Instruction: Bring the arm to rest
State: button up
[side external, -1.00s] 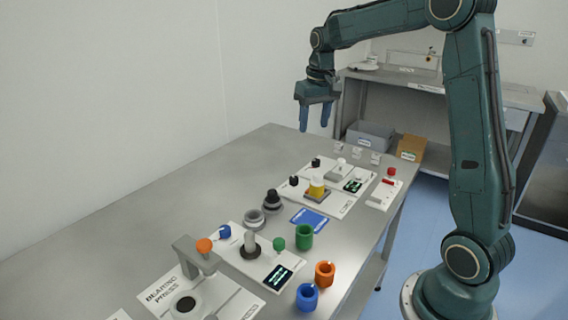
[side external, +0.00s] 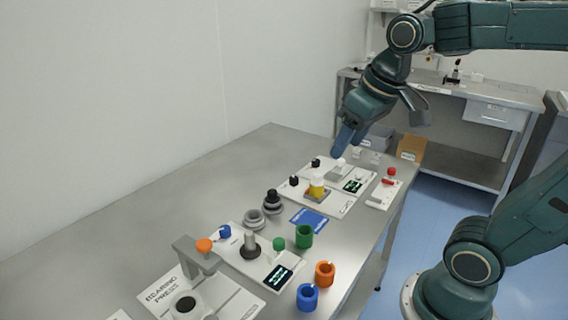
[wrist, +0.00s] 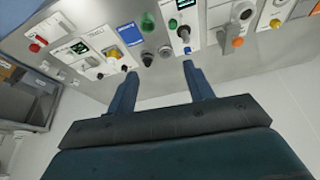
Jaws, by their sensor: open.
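My gripper (side external: 343,142) hangs in the air above the far end of the steel table (side external: 150,200), close over the far white station in the side view. In the wrist view my gripper (wrist: 158,80) shows two blue fingers spread apart with nothing between them. The table and its stations lie beyond the fingertips there. The side view hides the gap between the fingers.
The far station (side external: 330,190) carries a yellow part. A red-button box (side external: 384,194) stands beside it. Blue (side external: 307,297), orange (side external: 325,273) and green (side external: 305,236) cups stand along the near edge. A bearing press (side external: 190,262) stands at front. The table's left side is clear.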

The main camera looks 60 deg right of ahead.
jog(key=s+a+f+n+t, duration=0.1)
jog(key=s+a+f, duration=0.2)
jog(key=s, duration=0.4)
jog(key=shift+y, duration=0.3)
jog(key=shift+r, duration=0.1)
dwell(0.7)
